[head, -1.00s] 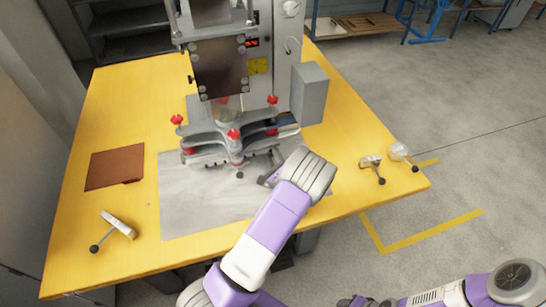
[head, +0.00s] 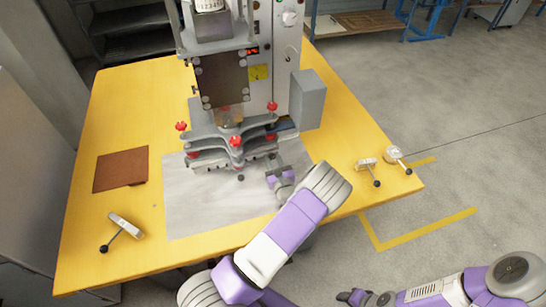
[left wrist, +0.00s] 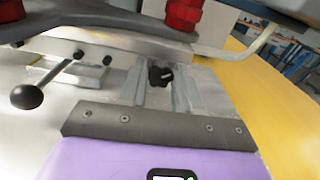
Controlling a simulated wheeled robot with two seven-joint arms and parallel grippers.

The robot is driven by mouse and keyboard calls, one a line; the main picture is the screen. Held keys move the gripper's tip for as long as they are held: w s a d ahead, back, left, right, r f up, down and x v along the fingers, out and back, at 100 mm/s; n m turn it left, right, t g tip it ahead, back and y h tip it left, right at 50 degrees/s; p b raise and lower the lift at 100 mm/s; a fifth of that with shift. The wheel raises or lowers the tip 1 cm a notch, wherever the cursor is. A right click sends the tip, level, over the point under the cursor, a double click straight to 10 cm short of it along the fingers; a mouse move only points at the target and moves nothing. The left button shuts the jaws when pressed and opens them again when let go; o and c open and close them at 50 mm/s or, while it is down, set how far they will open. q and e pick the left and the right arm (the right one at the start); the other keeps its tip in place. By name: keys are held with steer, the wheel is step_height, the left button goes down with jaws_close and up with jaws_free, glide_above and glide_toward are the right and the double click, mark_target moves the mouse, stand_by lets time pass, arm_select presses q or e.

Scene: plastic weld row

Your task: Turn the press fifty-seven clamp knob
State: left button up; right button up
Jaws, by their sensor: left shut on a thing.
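The press (head: 222,85) stands at the back of the yellow table, with red knobs on its grey clamp plates (head: 215,140). My left gripper (head: 273,162) reaches in at the front right of the plates. In the left wrist view its two grey fingers (left wrist: 158,85) are shut on a small black lobed knob (left wrist: 160,75), which sits between them below the red knobs. The gripper hides this knob in the head view. A lever with a black ball (left wrist: 27,96) lies to the left of it. My right gripper (head: 352,297) is low at the bottom edge, too small to read.
A brown sheet (head: 120,169) and a clamp tool with a black ball (head: 125,226) lie on the left of the table (head: 90,250). Two more small tools (head: 367,165) (head: 394,155) lie at the right edge. A grey sheet (head: 195,205) lies before the press.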

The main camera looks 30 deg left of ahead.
arm_select(q)
steer(key=m+p, duration=0.3)
steer(key=m, duration=0.3)
steer(key=shift+d+m, duration=0.1)
steer(key=shift+m, duration=0.2)
steer(key=m+p, duration=0.2)
steer(key=m, duration=0.6)
steer(key=shift+f, duration=0.1)
steer(key=m+p, duration=0.1)
steer(key=m, duration=0.2)
steer(key=shift+m, duration=0.4)
steer(key=m, duration=0.3)
steer(key=shift+f, duration=0.1)
steer(key=shift+m, duration=1.7)
steer(key=o, duration=1)
